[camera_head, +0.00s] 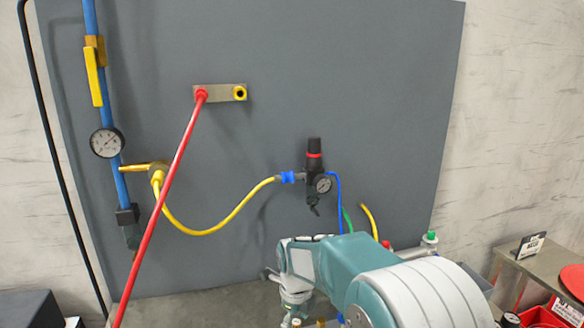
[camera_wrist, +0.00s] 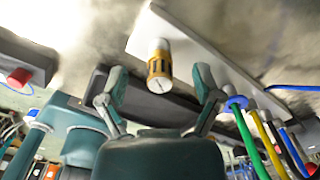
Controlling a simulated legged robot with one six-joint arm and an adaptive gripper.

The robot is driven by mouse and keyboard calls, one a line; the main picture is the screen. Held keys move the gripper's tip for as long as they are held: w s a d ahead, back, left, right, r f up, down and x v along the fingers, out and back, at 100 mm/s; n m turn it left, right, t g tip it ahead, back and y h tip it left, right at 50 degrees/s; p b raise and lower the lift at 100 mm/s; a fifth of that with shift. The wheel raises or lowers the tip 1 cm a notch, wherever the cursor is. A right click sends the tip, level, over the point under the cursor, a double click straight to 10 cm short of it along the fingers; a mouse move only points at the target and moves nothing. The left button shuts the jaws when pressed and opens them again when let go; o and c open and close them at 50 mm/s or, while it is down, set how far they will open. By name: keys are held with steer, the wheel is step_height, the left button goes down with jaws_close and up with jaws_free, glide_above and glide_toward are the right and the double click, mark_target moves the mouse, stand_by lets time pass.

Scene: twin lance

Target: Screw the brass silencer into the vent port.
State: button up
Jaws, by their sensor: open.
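In the wrist view, a small cylinder with a brass-coloured band and a pale end, which looks like the brass silencer (camera_wrist: 160,66), shows between and beyond my fingertips. My gripper (camera_wrist: 160,88) is open, with one finger on each side of it and visible gaps to both. I cannot tell whether the cylinder is standing free or seated in something. In the head view, my arm covers the work area in front of the panel, and the fingertips are hard to make out. I cannot identify the vent port for certain in either view.
A grey panel (camera_head: 300,60) carries a red hose (camera_head: 170,165), a yellow hose (camera_head: 225,222), a gauge (camera_head: 107,142) and a black regulator (camera_head: 314,160). A bench with a red tray (camera_head: 540,318) stands at right. Coloured hoses (camera_wrist: 262,135) run close by my gripper's right side.

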steer(key=shift+r, duration=0.1)
step_height(320, 180, up, 11)
steer(key=s+d+r+n+t, duration=0.1)
steer(key=s+d+r+n, duration=0.4)
steer(key=s+n, duration=0.1)
steer(key=s+d+n+t, duration=0.1)
steer(key=s+d+n, duration=0.2)
steer(key=s+n, duration=0.3)
steer(key=s+d+f+n+t, duration=0.1)
steer(key=s+d+n+t, duration=0.1)
steer(key=s+n, duration=0.5)
steer(key=s+d+f+n+t, duration=0.1)
steer(key=s+d+n, duration=0.3)
steer(key=s+n, duration=0.2)
steer(key=shift+s+d+t, duration=0.25)
steer(key=shift+s+t, duration=0.05)
steer(key=shift+s, duration=0.05)
steer(key=shift+f, duration=0.1)
stand_by(0.6)
